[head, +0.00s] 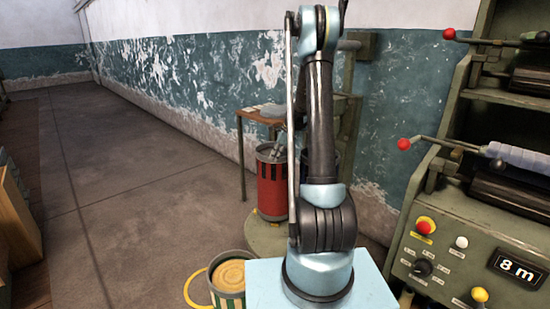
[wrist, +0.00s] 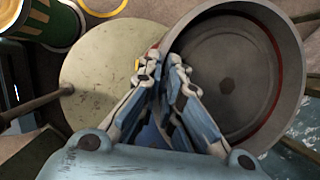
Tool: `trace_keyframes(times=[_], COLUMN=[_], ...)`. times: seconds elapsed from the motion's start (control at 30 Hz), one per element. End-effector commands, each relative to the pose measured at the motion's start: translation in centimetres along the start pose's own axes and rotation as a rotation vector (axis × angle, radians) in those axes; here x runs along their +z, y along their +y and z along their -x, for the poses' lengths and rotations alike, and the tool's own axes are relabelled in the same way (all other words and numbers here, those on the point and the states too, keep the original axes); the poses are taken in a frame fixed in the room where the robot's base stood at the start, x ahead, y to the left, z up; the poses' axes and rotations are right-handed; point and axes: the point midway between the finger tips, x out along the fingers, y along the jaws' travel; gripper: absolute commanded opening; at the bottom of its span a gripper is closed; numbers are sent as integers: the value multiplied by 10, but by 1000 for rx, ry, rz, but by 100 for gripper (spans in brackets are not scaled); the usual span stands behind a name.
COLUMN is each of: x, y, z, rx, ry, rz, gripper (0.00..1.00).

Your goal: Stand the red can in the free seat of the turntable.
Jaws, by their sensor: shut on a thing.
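The red can (head: 272,190) is upright and open-topped, with dark marks. The wrist view looks down into its grey inside (wrist: 232,78). My gripper (head: 277,151) is shut on the can's rim; its fingers also show at the rim in the wrist view (wrist: 165,65). The turntable (head: 262,240) is a pale green disc below the can; it also shows left of the can in the wrist view (wrist: 95,85). A yellow arc shows on the disc by the can's base. I cannot tell whether the base touches the disc. My arm hides part of the turntable.
A striped green can with yellowish contents (head: 229,276) stands at the front, beside a yellow ring (head: 193,290). A small brown table (head: 248,118) stands behind the red can. A control panel with levers (head: 465,250) stands at right.

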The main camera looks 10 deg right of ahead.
Motion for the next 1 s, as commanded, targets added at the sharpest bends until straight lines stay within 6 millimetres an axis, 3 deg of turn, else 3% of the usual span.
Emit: trace_keyframes(times=[1.0], x=[-4], y=[0], z=[-9], rx=[-1], ry=[-1], rz=[0], gripper=[0])
